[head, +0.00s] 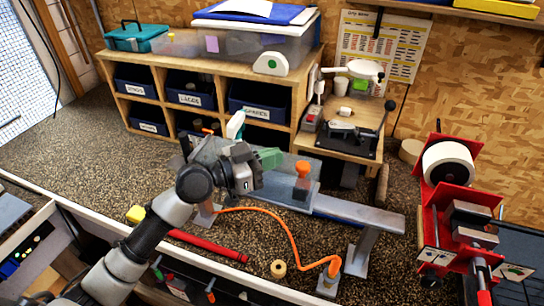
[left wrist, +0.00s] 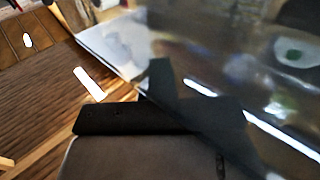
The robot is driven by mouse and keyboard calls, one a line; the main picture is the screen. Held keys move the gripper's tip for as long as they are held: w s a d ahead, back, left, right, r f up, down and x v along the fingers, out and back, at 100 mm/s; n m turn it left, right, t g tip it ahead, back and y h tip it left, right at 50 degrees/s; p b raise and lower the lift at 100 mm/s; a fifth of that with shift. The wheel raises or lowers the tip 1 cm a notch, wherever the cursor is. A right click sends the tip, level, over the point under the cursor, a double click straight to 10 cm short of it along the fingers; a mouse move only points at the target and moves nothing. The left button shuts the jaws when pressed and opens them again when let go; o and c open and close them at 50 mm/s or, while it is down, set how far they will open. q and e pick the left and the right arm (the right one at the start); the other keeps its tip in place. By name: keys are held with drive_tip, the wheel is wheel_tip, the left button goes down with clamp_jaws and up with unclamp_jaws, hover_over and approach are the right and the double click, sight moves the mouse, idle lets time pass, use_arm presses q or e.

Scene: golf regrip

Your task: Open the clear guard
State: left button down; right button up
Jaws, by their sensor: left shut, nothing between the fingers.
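The clear guard (head: 208,150) is a see-through panel above the grey bench-top stand in the middle of the head view. In the left wrist view a glossy clear sheet (left wrist: 225,65) with bright streaks fills the upper right. My left gripper (head: 262,161) is at the guard, in front of part of it, and its fingers are shut and empty. Its dark fingers (left wrist: 165,110) overlap the sheet in the left wrist view. I cannot tell whether they touch it. An orange-topped clamp (head: 303,180) stands just right of the gripper. My right gripper is not in view.
A grey beam (head: 362,213) runs right from the clamp. An orange hose curves in front to a fitting (head: 329,278). A red tape-roll stand (head: 450,200) is at the right. Wooden cubbies with bins (head: 200,85) stand behind. A red tube (head: 210,246) lies in front.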

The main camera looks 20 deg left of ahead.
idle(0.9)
use_arm(q)
drive_tip(key=c, duration=0.9)
unclamp_jaws()
drive_tip(key=shift+s, duration=0.1)
drive_tip(key=shift+s+a+f+b, duration=0.1)
drive_tip(key=shift+s+a+b, duration=0.05)
drive_tip(key=shift+a+b, duration=0.15)
drive_tip(key=b+v, duration=0.6)
drive_tip(key=v, duration=0.4)
drive_tip(key=shift+s, duration=0.1)
